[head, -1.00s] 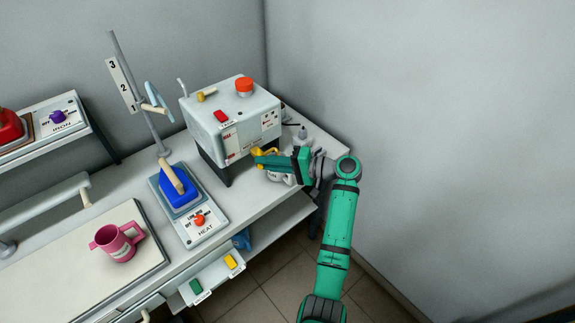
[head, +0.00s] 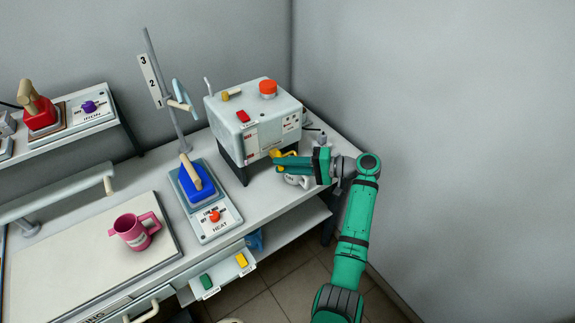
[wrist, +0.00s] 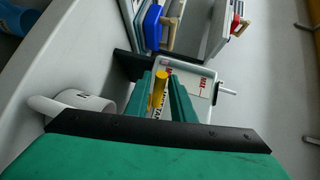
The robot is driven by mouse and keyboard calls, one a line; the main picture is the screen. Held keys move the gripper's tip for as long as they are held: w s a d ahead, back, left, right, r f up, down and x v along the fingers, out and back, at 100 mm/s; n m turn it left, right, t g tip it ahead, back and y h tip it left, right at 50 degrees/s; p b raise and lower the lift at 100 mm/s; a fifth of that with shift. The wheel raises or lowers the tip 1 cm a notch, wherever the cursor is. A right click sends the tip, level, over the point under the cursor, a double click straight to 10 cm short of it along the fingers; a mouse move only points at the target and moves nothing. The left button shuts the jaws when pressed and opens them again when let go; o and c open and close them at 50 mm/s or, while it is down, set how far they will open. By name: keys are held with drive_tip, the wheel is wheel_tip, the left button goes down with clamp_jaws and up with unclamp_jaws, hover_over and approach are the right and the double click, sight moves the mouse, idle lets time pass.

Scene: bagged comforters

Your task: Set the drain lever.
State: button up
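The yellow drain lever (head: 287,153) sticks out low on the front of the grey-white machine (head: 240,130). In the wrist view the lever (wrist: 159,88) shows between the two green fingers of my gripper (wrist: 165,92). The fingers stand apart, with part of the machine's label visible between them, so the gripper looks open around the lever. In the head view my gripper (head: 280,161) is level with the lever and covers part of it. Whether a finger touches the lever cannot be told.
A white mug (wrist: 82,104) stands under my gripper; it partly shows in the head view (head: 296,181). A wall is close on the right.

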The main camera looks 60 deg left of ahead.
drive_tip(key=shift+o, duration=0.6)
drive_tip(key=shift+w+d, duration=0.1)
drive_tip(key=shift+w, duration=0.1)
drive_tip(key=v, duration=1)
drive_tip(key=shift+w+d+r, duration=0.15)
drive_tip(key=shift+d+r, duration=0.05)
drive_tip(key=shift+w, duration=0.1)
